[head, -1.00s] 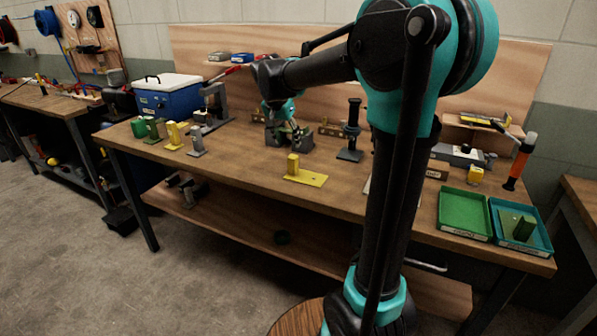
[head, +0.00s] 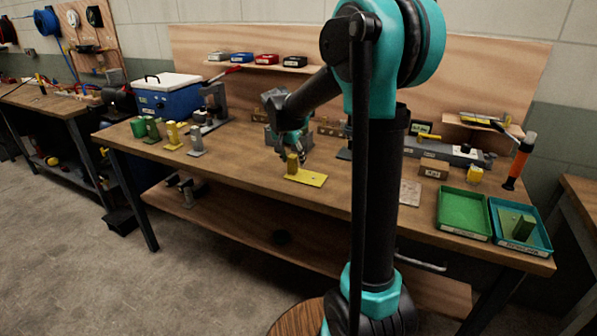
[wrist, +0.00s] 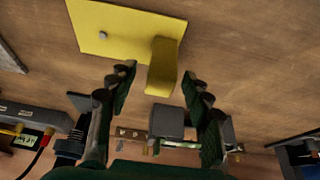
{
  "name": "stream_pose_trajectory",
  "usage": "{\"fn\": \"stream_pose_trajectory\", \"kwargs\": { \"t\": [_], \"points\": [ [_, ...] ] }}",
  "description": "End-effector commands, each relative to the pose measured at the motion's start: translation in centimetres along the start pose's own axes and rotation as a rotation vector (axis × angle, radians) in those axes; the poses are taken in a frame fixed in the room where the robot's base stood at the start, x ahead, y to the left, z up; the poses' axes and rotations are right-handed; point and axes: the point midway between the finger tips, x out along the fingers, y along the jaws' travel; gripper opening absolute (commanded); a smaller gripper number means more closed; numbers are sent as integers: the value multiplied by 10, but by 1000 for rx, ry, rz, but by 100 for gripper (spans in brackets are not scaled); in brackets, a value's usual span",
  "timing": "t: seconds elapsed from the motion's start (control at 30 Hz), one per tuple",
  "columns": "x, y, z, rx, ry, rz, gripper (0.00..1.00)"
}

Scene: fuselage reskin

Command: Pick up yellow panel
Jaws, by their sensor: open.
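The yellow panel (head: 308,178) lies flat on the wooden workbench, with an upright yellow block (head: 293,164) at its left end. In the wrist view the panel's flat plate (wrist: 118,30) is at the top, and its block (wrist: 162,68) reaches down toward the space between my fingers. My gripper (head: 294,150) is just behind and above the block in the head view. In the wrist view my gripper (wrist: 160,82) has its fingers apart, one on each side of the block's lower end. It holds nothing, and I cannot tell whether a finger touches the block.
Other upright parts, green, yellow and grey, stand at the bench's left (head: 172,134). A green tray (head: 441,216) and a teal tray (head: 548,240) are at the right. A grey block (wrist: 166,122) shows beyond my fingers. The bench front around the panel is clear.

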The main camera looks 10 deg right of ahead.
Motion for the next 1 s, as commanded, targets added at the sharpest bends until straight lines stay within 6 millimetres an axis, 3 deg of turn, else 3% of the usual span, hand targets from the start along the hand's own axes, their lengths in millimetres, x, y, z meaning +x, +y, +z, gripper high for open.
{"fn": "stream_pose_trajectory", "kwargs": {
  "t": [0.1,0.5,1.0],
  "points": [
    [0,0,0,0,0,0,48],
    [0,0,0,0,0,0,0],
    [-11,0,-4,0,0,0,0]
  ]
}}
